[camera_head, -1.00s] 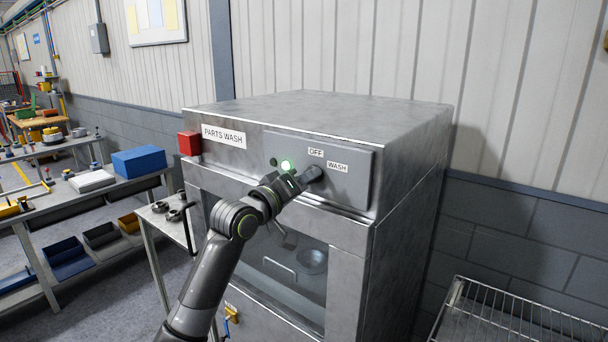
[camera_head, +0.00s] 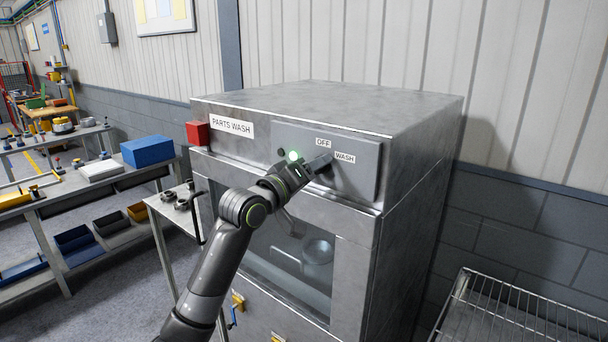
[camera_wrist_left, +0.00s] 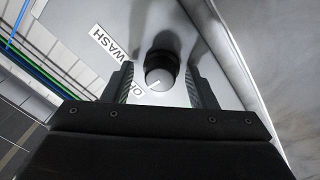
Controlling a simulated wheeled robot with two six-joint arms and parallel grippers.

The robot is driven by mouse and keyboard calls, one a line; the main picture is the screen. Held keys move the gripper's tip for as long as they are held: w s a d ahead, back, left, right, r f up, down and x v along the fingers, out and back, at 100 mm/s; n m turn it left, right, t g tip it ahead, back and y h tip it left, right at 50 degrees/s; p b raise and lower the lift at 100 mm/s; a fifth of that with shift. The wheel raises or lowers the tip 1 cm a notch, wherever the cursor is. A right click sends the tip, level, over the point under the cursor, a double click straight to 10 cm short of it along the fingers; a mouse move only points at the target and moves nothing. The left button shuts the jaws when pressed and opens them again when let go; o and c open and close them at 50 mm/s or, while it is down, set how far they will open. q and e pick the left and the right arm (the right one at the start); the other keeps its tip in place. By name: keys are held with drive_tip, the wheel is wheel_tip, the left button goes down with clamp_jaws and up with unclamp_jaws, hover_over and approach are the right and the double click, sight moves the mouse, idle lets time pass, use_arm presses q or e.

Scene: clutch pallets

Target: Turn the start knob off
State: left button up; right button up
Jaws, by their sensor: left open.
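The start knob (camera_wrist_left: 160,72) is a round dark knob with a pale face and a white pointer line. It is on the grey control panel (camera_head: 357,180) of the parts washer. The pointer line lies toward the OFF label (camera_wrist_left: 135,93), away from the WASH label (camera_wrist_left: 110,44). My left gripper (camera_head: 318,168) is at the panel and mostly hides the knob in the head view. In the left wrist view the open fingers (camera_wrist_left: 161,85) stand on either side of the knob, with gaps visible. A green light (camera_head: 294,156) is lit left of the knob. My right gripper is out of view.
A red box (camera_head: 197,133) is on the washer's front left corner. The washer door has a window (camera_head: 290,275) and a handle below my gripper. A side table (camera_head: 165,207) stands left, and a wire rack (camera_head: 520,310) at lower right.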

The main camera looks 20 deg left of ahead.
use_arm(q)
drive_tip(key=b+v, duration=0.6)
drive_tip(key=v, duration=1.1)
drive_tip(key=shift+s, duration=0.15)
drive_tip(key=shift+a, duration=0.1)
